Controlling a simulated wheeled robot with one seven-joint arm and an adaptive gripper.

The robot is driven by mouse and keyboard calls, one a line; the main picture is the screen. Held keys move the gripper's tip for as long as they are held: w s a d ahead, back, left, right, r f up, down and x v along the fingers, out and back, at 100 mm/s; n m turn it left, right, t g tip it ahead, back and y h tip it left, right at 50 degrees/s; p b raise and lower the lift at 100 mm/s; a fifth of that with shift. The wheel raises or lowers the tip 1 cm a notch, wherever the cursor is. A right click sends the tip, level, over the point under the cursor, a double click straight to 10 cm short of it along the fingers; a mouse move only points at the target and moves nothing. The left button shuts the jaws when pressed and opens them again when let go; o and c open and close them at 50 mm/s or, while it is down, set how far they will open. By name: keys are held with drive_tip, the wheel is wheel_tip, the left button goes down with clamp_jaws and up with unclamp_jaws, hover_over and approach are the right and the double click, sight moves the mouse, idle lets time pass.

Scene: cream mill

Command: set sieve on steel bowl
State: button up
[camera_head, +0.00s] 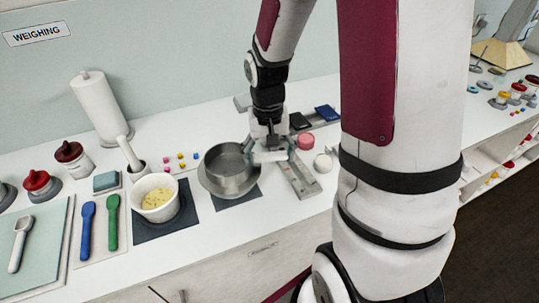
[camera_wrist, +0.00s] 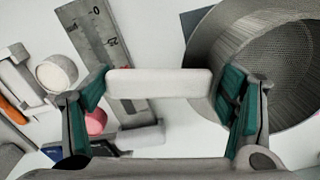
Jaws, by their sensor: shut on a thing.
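The sieve (camera_head: 232,163) is a grey metal drum with a mesh floor. My gripper (camera_head: 271,151) is at its right side, shut on the sieve's pale handle block. In the wrist view my gripper (camera_wrist: 160,86) has its two green-padded fingers at the ends of that block, and the sieve (camera_wrist: 272,95) fills the upper right. The steel bowl (camera_head: 212,188) shows below the sieve, largely hidden by it. The sieve looks roughly level over the bowl; I cannot tell whether it rests on the rim or hangs just above.
A dark mat (camera_head: 238,202) lies under the bowl. A white tub with yellow contents (camera_head: 158,198) stands to the left. A steel ruler-like strip (camera_head: 300,180), a pink round piece (camera_head: 304,141) and a white round piece (camera_head: 323,162) lie close on the right.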

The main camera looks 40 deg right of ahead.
drive_tip(key=shift+f, duration=0.1)
drive_tip(key=o, duration=1.3)
wheel_tip(320, 180, up, 12)
drive_tip(key=shift+a+r, duration=0.1)
drive_tip(key=s+a+r+n+t, duration=0.1)
drive_tip(key=s+a+r+n, duration=0.1)
drive_tip(key=s+a+r, duration=0.1)
drive_tip(key=s+a+r+n+t, duration=0.1)
drive_tip(key=s+a+r+t, duration=0.1)
drive_tip(key=s, duration=0.4)
drive_tip(key=s+a+r+n+t, duration=0.2)
drive_tip(key=s+a+r, duration=0.2)
drive_tip(key=shift+s+a+r+n, duration=0.2)
drive_tip(key=shift+s+a+n, duration=0.1)
drive_tip(key=shift+s+a, duration=0.1)
